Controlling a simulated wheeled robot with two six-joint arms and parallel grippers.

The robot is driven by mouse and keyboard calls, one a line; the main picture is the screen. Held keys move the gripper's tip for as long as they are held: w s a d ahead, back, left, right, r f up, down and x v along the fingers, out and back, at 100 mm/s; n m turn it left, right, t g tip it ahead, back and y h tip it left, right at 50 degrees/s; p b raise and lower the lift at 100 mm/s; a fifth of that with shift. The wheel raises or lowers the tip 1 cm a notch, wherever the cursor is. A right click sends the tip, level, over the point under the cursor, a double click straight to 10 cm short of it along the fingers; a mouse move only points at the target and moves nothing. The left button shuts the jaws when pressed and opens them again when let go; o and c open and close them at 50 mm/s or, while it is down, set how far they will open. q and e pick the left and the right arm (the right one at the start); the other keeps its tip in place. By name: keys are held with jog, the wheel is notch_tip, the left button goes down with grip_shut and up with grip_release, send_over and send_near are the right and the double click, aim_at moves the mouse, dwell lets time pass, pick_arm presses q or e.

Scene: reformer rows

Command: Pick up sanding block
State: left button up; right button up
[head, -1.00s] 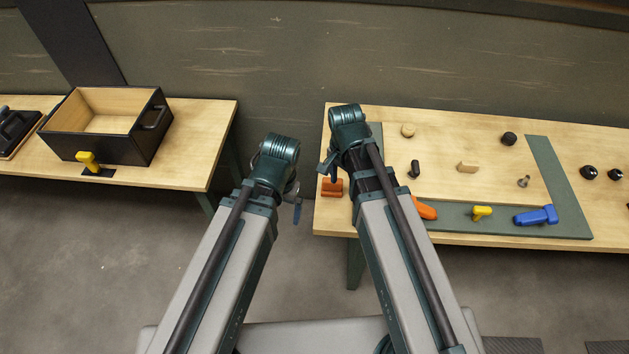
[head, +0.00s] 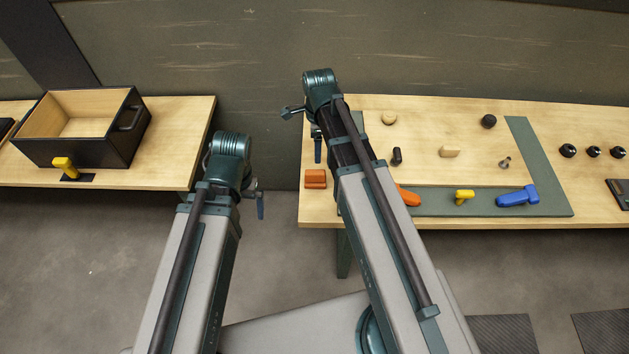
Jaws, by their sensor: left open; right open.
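A small orange-red block (head: 316,178) lies at the left front corner of the right-hand table (head: 480,109). A small pale wooden block (head: 449,152) lies near the middle of that table. I cannot tell for sure which is the sanding block. My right gripper (head: 305,132) is open and empty, with its fingers spread, above the table's left end, and appears just above the orange-red block in the picture. My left gripper (head: 257,196) is open and empty over the floor gap between the tables.
On the right-hand table are a green L-shaped strip (head: 545,175), an orange tool (head: 408,195) partly hidden by my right arm, a yellow piece (head: 464,196), a blue tool (head: 518,197) and several knobs. The left table (head: 190,150) holds a black open box (head: 95,145) and a yellow-handled piece (head: 65,166).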

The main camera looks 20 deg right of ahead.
aim_at(315, 171)
notch_tip(315, 171, down, 7)
jog(key=b, duration=0.6)
jog(key=f+b, duration=0.3)
jog(key=a+f+b, duration=0.1)
jog(key=f+b, duration=0.1)
jog(key=shift+s+f, duration=0.15)
grip_shut()
